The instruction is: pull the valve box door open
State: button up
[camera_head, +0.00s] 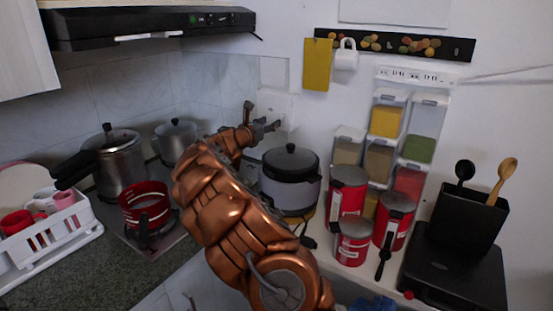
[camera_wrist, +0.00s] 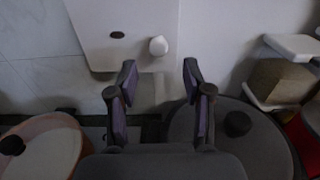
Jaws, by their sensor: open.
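The valve box (camera_head: 278,105) is a small white box on the wall near the corner, partly hidden behind my gripper in the head view. In the wrist view its white door (camera_wrist: 105,52) fills the upper left, with a dark oval spot and a round white knob (camera_wrist: 158,46) near its lower right corner. The door looks shut, though its edges are hard to make out. My gripper (camera_head: 266,122) is open and empty in front of the box. In the wrist view the fingers (camera_wrist: 160,78) are spread, with the knob just beyond the gap between them, apart from both.
Below my gripper stands a grey rice cooker (camera_head: 291,180). A pressure cooker (camera_head: 120,165) and another pot (camera_head: 177,142) are to the left. Red canisters (camera_head: 347,190) and spice dispensers (camera_head: 387,118) stand to the right. A range hood (camera_head: 150,25) hangs at upper left.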

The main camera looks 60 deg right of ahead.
jog(key=s+a+m+g+y, duration=0.4)
jog(key=s+a+m+y, duration=0.1)
jog(key=s+a+m, duration=0.8)
jog(key=shift+s+a+r+m+y+b, duration=0.2)
jog(key=shift+s+a+m+y+b, duration=0.15)
jog(key=shift+s+a, duration=1.75)
jog(key=shift+w+a, duration=0.4)
jog(key=shift+w, duration=0.1)
jog(key=n+t+h+p, duration=0.25)
jog(key=n+h, duration=0.35)
jog(key=n, duration=0.7)
send_near(278, 117)
jog(key=d, duration=0.3)
jog(key=shift+s+d+r+p, duration=0.1)
jog(key=shift+d+p, duration=0.8)
jog(key=shift+d, duration=1)
jog(key=shift+s+d+r+p, duration=0.15)
jog(key=shift+d+p, duration=0.7)
jog(key=shift+d, duration=1.1)
grip_shut()
